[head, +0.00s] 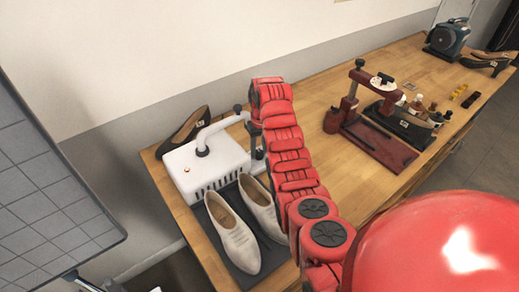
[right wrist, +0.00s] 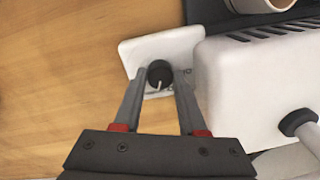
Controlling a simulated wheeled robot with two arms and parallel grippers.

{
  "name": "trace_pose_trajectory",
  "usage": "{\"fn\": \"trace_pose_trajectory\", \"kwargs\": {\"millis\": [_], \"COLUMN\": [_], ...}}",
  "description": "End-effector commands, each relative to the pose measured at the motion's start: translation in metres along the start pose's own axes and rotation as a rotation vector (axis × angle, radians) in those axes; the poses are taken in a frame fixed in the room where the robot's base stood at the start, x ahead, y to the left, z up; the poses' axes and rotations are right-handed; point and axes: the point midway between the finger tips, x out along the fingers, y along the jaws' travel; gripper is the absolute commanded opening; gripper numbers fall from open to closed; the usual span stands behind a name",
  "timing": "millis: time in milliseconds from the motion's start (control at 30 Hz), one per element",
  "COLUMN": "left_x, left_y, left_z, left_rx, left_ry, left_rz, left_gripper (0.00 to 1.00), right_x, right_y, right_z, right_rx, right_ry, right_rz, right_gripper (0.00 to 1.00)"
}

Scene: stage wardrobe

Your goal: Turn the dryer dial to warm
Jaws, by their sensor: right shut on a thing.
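The dryer is a white box (head: 205,168) with slots along its front and a bent white pipe on top, at the table's left end. It also shows in the right wrist view (right wrist: 262,75). Its black round dial (right wrist: 159,72) sits on a white plate (right wrist: 140,50) beside the box. The dial's pale pointer line points down in that view. My right gripper (head: 256,150) is at the dryer's right side; in the wrist view its fingers (right wrist: 160,84) are closed on either side of the dial. Small marks beside the dial are partly hidden and unreadable. My left gripper is out of view.
Cream shoes (head: 236,238) stand on a dark mat (head: 218,249) before the dryer. A dark shoe (head: 186,131) is behind it. A dark red press (head: 378,143) and small bottles (head: 432,113) stand further right. Wood between dryer and press is mostly clear.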

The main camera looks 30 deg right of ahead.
Motion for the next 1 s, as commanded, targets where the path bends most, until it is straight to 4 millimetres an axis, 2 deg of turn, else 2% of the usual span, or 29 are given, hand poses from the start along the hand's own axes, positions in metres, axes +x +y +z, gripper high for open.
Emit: {"fn": "trace_pose_trajectory", "kwargs": {"millis": [233,667,700,867,1000], "left_x": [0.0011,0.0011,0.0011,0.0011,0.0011], "left_y": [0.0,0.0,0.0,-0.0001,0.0], "left_z": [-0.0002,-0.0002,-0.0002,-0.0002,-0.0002], "left_rx": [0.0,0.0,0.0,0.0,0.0], "left_ry": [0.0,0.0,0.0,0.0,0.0], "left_rz": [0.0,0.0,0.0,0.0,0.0], "left_gripper": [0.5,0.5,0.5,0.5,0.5], "right_x": [-0.0005,-0.0001,-0.0001,0.0,0.0001], "right_y": [0.0001,-0.0001,-0.0001,-0.0001,-0.0002], "right_z": [-0.0002,-0.0002,-0.0002,-0.0001,0.0], "right_rx": [0.06,0.069,0.069,0.069,0.068], "right_ry": [0.004,0.005,0.005,0.004,0.004], "right_rz": [0.0,0.0,0.0,0.0,0.0], "right_gripper": [0.0,0.0,0.42,0.71,0.71]}}
